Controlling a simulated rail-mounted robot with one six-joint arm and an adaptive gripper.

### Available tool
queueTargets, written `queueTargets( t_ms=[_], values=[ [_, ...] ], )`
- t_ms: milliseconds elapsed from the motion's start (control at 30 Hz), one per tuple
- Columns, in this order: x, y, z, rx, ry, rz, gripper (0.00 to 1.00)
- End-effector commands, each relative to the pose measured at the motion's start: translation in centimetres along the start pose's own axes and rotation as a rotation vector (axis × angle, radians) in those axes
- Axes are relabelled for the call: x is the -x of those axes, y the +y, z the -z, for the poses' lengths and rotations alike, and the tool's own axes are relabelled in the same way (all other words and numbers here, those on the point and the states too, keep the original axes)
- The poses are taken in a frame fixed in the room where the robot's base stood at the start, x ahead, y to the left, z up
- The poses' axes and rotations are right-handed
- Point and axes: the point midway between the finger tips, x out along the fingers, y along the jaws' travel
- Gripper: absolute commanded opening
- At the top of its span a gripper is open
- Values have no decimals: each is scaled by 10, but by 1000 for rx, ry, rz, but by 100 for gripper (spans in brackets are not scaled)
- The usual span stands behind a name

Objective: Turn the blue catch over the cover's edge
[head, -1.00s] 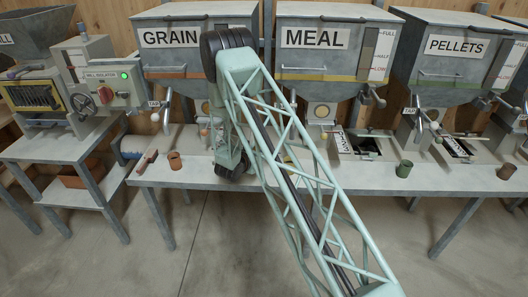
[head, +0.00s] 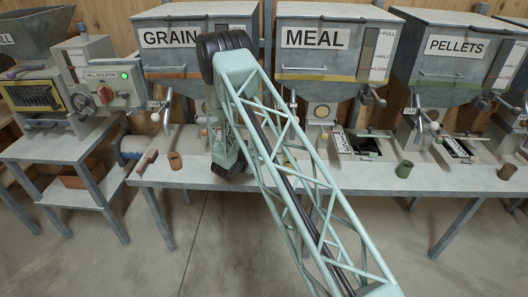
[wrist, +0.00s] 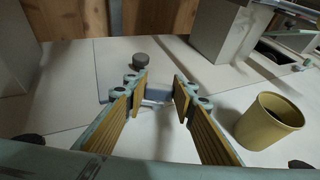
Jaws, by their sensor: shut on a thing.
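In the wrist view my gripper (wrist: 160,92) has its two yellow-padded fingers closed in on a small blue-grey piece (wrist: 158,93), which looks like the blue catch. Its ends are hidden by the fingertips. A dark round knob (wrist: 140,62) stands just beyond the left fingertip. A flat grey plate (wrist: 112,58) behind it may be the cover; I cannot tell whether the catch lies over its edge. In the head view my arm hides the fingers and the catch.
A yellow cup (wrist: 270,122) stands close to the right finger. A grey post-like block (wrist: 222,30) rises behind it. In the head view the bench (head: 330,180) runs under the GRAIN (head: 200,60), MEAL (head: 320,60) and PELLETS (head: 455,65) hoppers. A brown cup (head: 175,161) stands left of my arm.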

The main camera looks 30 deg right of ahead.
Motion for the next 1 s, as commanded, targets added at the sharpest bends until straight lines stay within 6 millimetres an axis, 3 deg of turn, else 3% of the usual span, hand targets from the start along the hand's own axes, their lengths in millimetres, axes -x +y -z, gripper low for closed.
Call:
queueTargets(
  t_ms=[667,700,800,1000],
  values=[
    [0,0,-1,-33,1,74,14],
    [0,0,-1,-33,1,74,28],
    [0,0,-1,-33,1,74,37],
    [0,0,0,-32,1,74,39]
  ],
)
